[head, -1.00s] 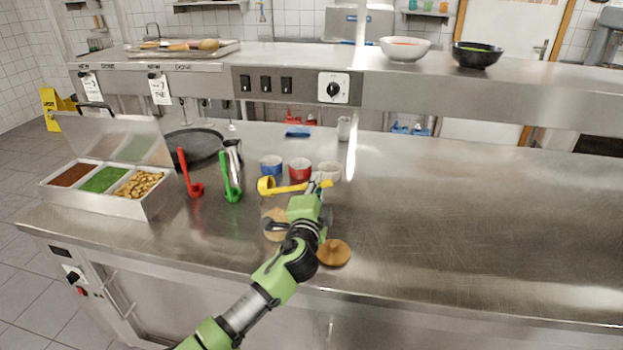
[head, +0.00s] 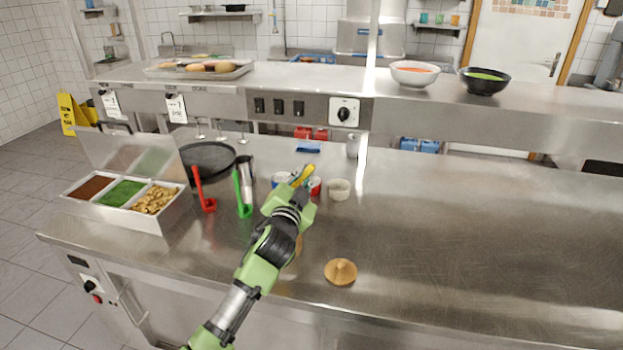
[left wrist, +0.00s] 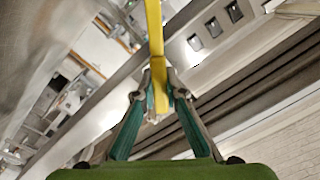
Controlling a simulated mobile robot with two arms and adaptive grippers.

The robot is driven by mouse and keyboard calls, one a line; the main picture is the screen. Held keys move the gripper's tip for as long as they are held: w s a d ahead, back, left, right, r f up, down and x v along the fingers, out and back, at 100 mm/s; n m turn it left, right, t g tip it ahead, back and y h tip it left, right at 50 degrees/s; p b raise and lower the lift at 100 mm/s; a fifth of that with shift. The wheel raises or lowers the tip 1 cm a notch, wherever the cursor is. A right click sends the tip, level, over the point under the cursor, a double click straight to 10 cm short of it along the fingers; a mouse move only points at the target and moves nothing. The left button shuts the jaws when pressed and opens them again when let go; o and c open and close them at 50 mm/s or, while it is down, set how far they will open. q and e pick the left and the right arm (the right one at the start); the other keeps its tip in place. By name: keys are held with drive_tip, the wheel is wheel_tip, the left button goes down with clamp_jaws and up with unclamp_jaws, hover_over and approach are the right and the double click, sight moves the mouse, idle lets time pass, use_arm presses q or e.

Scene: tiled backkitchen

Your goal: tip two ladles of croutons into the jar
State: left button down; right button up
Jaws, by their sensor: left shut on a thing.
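My left gripper (head: 297,187) is shut on the yellow ladle (head: 304,174), above the counter by the small jars. In the left wrist view the fingers (left wrist: 158,98) pinch the ladle's yellow handle (left wrist: 154,30); whether its bowl holds anything cannot be told. Croutons (head: 154,200) fill the right compartment of the open steel box (head: 128,216) at the left. Which jar is meant cannot be told. My right gripper is out of view.
A red ladle (head: 207,204) and a green ladle (head: 243,208) stand right of the box, near a metal cup (head: 246,170) and black round pan (head: 207,158). A wooden lid (head: 341,271) lies near the front edge. The counter's right side is clear.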

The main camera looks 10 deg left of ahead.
use_arm(q)
drive_tip(key=a+r+n+p, duration=0.5)
drive_tip(key=a+r+n, duration=0.1)
drive_tip(key=a, duration=0.3)
drive_tip(key=shift+a+r+n+p, duration=0.25)
drive_tip(key=shift+a+n+p, duration=0.1)
drive_tip(key=shift+n, duration=0.35)
